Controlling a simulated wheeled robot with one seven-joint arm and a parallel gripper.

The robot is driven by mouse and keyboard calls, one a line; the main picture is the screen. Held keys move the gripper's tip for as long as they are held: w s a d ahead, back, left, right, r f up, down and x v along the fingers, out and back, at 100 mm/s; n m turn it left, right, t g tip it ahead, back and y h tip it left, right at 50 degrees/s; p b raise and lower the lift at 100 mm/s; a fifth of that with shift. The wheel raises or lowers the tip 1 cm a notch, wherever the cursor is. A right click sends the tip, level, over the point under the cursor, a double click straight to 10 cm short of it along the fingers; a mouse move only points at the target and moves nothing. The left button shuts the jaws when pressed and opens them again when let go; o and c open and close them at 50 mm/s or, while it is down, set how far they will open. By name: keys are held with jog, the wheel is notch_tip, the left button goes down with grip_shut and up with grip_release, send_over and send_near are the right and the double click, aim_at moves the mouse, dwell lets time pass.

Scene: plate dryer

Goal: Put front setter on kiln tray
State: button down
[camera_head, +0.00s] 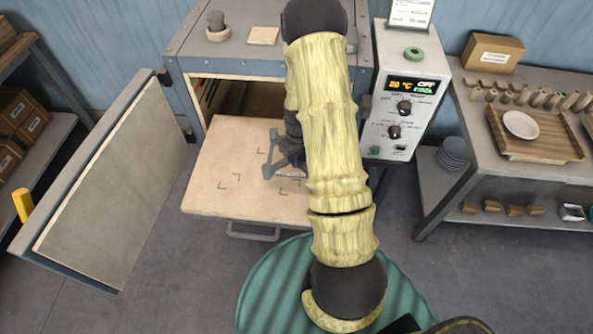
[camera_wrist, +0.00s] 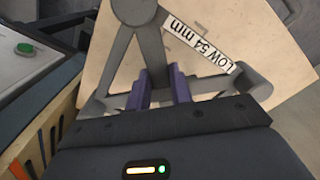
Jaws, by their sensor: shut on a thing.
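The setter (camera_wrist: 152,42) is a grey three-armed piece with a white label reading "LOW 54 mm". My gripper (camera_wrist: 165,80) is shut on it, its purple fingers on either side of one grey part. In the head view the setter (camera_head: 269,157) is over the right half of the kiln tray (camera_head: 215,175); I cannot tell whether it touches. The tray is a pale board with dark corner marks, pulled out of the kiln's opening. It also shows behind the setter in the wrist view (camera_wrist: 205,75). My arm hides the tray's right part and most of my gripper in the head view.
The kiln (camera_head: 225,55) stands behind, its door (camera_head: 110,190) swung open on the left. A control box (camera_head: 405,90) stands close on the right. A round green-striped surface (camera_head: 270,290) is in front. A bench (camera_head: 480,140) at right holds a wooden tray with a white plate (camera_head: 521,125).

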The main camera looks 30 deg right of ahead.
aim_at(299, 160)
jog(key=shift+f+p, duration=0.35)
jog(key=shift+f, duration=1.4)
jog(key=shift+f+p, duration=0.6)
jog(key=shift+f, duration=1.45)
jog(key=c, duration=1.3)
grip_release()
jog(key=shift+f, duration=0.1)
jog(key=shift+o, duration=0.2)
